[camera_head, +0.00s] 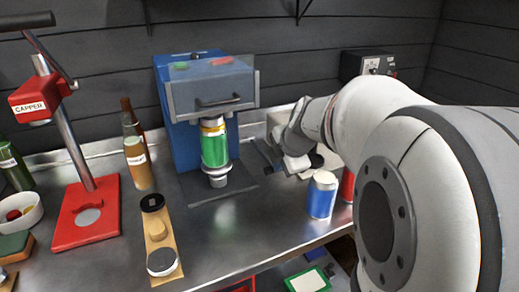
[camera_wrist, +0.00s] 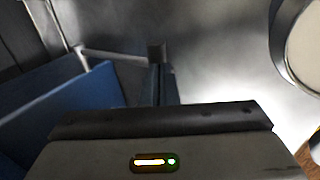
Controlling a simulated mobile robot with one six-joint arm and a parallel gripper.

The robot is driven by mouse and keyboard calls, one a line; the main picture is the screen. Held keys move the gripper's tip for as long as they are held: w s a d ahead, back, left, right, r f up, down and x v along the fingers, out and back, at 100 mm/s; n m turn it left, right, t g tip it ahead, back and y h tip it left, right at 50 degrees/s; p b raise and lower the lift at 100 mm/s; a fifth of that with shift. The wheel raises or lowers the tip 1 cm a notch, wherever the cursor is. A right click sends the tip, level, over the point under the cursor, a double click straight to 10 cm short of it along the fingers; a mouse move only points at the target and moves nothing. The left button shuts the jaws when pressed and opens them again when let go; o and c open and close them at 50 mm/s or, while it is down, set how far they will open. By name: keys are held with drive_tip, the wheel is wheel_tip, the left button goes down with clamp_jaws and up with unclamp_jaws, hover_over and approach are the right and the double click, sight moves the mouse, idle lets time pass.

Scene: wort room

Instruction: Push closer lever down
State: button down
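The closer is the blue machine (camera_head: 180,143) at the back of the steel bench, with a grey-framed clear guard and a dark handle (camera_head: 217,102) across its front. It holds a green can (camera_head: 214,148) upright on a round base. My gripper (camera_head: 266,155) is just right of the machine, low beside it. In the wrist view, its dark narrow fingers (camera_wrist: 160,85) look together, with nothing seen between them. A thin grey bar with a dark end block (camera_wrist: 156,52) shows just beyond the fingertips; it may be the lever. Contact cannot be told. The blue side panel (camera_wrist: 60,105) is at left.
A blue-and-silver can (camera_head: 322,196) stands right of my gripper, with a red can (camera_head: 346,185) partly behind my arm. A red capper (camera_head: 88,212), brown bottles (camera_head: 137,162) and a wooden board (camera_head: 161,240) with round pieces are on the left. The front-middle bench is clear.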

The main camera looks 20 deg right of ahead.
drive_tip(key=shift+f, duration=0.15)
drive_tip(key=p+v, duration=0.1)
drive_tip(key=v, duration=1.3)
drive_tip(key=shift+w+r, duration=0.15)
drive_tip(key=shift+r, duration=0.15)
drive_tip(key=s+a+f+m+g+p, duration=0.4)
drive_tip(key=s+a+f+m+p, duration=0.4)
drive_tip(key=m, duration=1.1)
drive_tip(key=s+a+f, duration=0.1)
drive_tip(key=s+a, duration=0.1)
drive_tip(key=s, duration=0.2)
drive_tip(key=shift+f+h, duration=0.2)
drive_tip(key=shift+h, duration=0.1)
